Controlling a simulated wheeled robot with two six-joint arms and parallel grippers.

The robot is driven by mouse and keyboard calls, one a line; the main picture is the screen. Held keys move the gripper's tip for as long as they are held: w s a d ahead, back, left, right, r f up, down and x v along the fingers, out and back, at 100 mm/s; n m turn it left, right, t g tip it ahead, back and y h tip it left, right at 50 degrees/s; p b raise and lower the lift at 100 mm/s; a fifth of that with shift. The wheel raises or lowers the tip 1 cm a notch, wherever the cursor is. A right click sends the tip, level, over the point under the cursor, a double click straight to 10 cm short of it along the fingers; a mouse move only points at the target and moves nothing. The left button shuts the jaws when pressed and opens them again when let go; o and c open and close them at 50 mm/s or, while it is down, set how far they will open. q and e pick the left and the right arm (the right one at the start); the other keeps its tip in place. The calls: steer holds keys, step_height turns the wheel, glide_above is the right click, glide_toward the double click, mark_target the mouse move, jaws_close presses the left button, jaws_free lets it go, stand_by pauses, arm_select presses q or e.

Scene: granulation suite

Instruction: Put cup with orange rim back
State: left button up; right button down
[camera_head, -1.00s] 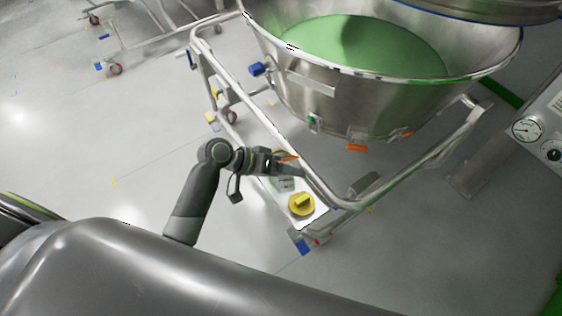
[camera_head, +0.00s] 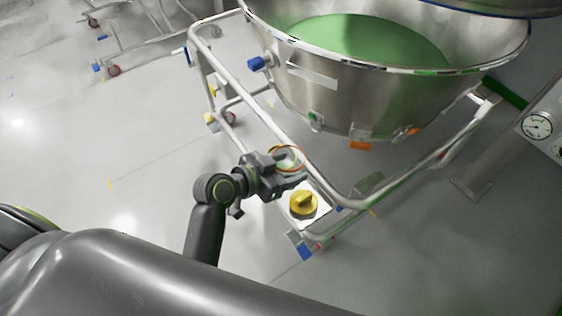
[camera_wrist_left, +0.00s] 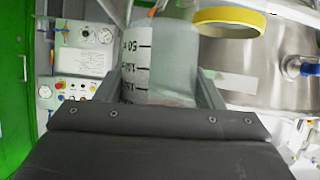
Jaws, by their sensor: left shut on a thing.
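The cup with the orange rim (camera_head: 288,157) is held beside the steel frame rail, above the white tray, with its mouth facing up toward the head camera. My left gripper (camera_head: 287,171) is shut on the cup's side. In the left wrist view the clear cup (camera_wrist_left: 168,62) with black graduation marks stands between the two fingers; its rim is out of that picture. The cup's bottom is hidden, so I cannot tell whether it touches the tray. My right gripper is not in view.
The white tray (camera_head: 317,214) carries a yellow round piece (camera_head: 303,204) close to the cup. A steel rail (camera_head: 262,112) runs right beside my gripper. A large steel bowl (camera_head: 350,95) with green contents stands behind. A gauge panel (camera_head: 538,126) is at right.

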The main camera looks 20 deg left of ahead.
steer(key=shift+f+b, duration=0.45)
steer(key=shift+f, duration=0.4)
